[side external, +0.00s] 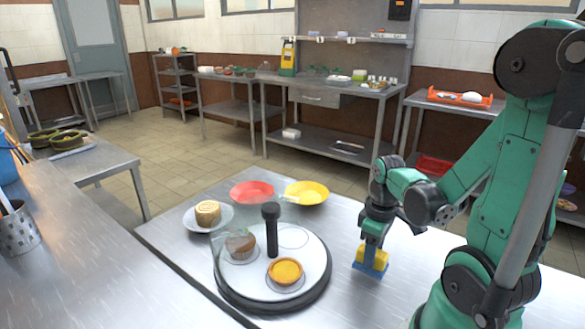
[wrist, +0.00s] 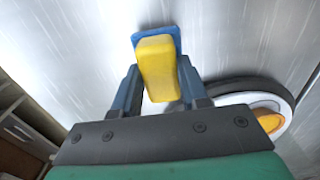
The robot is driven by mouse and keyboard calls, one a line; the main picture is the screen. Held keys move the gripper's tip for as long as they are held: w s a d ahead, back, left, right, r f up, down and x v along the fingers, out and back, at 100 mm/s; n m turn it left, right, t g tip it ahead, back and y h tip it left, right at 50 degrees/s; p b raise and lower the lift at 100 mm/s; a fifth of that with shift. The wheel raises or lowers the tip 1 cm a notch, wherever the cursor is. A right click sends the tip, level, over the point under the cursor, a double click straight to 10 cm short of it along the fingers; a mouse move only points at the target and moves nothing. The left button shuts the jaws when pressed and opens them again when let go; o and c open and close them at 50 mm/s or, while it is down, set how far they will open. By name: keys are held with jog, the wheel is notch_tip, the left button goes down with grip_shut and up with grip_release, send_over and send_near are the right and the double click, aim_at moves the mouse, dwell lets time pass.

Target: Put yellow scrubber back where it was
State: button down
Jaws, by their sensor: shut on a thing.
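The yellow scrubber (side external: 377,257) is a yellow block with a blue pad beneath it. It is at the right of the round stand in the side view, at or just above the steel table (side external: 345,295); I cannot tell whether the pad touches. My gripper (side external: 372,250) points down and is shut on the scrubber. In the wrist view the scrubber (wrist: 156,62) sits between the two blue fingers of my gripper (wrist: 160,76), with its blue pad at the far end.
The round stand (side external: 318,283), with a black post (side external: 270,230), holds a muffin (side external: 240,245) and a yellow tart (side external: 285,271). Behind it are a red plate (side external: 252,192), a yellow plate (side external: 306,193) and a white plate (side external: 190,222) with a round cake.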

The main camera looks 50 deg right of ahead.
jog(key=shift+f, duration=0.6)
jog(key=shift+f, duration=0.15)
jog(key=shift+c, duration=2.3)
grip_release()
jog(key=shift+r, duration=6.05)
jog(key=w+a+t, duration=0.2)
jog(key=w+a, duration=0.1)
jog(key=a, duration=0.1)
jog(key=w+a+t, duration=0.2)
jog(key=w+a, duration=0.1)
jog(key=a, duration=0.1)
jog(key=w+a+t, duration=0.3)
jog(key=w+a, duration=0.1)
jog(key=a, duration=0.1)
jog(key=shift+w, duration=0.1)
